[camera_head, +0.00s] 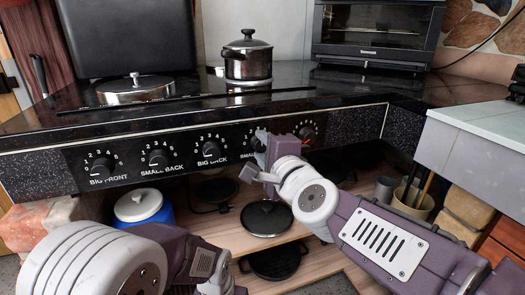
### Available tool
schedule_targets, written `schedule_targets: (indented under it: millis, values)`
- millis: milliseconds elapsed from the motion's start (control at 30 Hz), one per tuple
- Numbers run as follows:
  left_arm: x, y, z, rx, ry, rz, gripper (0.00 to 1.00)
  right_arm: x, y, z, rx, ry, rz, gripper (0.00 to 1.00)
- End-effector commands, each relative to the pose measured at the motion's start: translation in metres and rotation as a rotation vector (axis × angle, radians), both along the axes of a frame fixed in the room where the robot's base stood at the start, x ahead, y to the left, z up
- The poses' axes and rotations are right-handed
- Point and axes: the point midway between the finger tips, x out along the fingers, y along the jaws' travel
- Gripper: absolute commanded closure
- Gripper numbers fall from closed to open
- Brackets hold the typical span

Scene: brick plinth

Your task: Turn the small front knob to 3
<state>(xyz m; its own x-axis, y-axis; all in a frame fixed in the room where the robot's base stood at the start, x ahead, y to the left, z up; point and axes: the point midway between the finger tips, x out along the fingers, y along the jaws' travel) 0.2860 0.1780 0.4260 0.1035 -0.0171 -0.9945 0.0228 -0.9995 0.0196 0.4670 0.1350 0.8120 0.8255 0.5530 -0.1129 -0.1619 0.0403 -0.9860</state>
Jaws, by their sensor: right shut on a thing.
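The stove's control panel (130,178) runs along the counter front with a row of black knobs. The fourth knob (256,144) from the left has a label starting "SMALL"; the rest of the label and most of its number dial are hidden behind my right gripper (262,150). That gripper is shut on this knob, so the knob's setting cannot be read. To its left are the knobs marked BIG FRONT (96,166), SMALL BACK (158,158) and BIG BACK (211,150). My left arm is at the bottom left; its fingers do not show.
A fifth knob (307,134) with red marks is close right of my right gripper. A pot (247,62) and a lidded pan (135,89) stand on the stove top. Shelves below hold pans (267,218) and a blue pot (143,208). A grey-topped cabinet (480,150) is at right.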

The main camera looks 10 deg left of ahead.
Motion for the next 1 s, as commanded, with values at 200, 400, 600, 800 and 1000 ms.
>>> schedule_targets:
  millis: [200, 400, 600, 800, 1000]
  values:
    - [0.0, 0.0, -0.0022, 0.0, 0.0, 0.0, 0.21, -0.0003, 0.0004, -0.002, 0.023, 0.021, 0.002, 1.0]
    - [0.0, 0.0, -0.0022, 0.0, 0.0, 0.0, 0.21, -0.0003, 0.0004, -0.0019, 0.025, 0.023, 0.002, 1.0]
    - [0.0, 0.0, -0.0022, 0.0, 0.0, 0.0, 0.21, -0.0003, 0.0004, -0.002, 0.025, 0.023, 0.002, 0.62]
    - [0.0, 0.0, -0.0021, 0.0, 0.0, 0.0, 0.21, -0.0002, 0.0002, -0.0012, 0.025, 0.021, 0.001, 0.43]
    - [0.0001, 0.0, -0.0015, 0.0, 0.0, 0.0, 0.21, -0.0011, -0.0006, 0.0001, 0.026, 0.019, 0.001, 0.43]
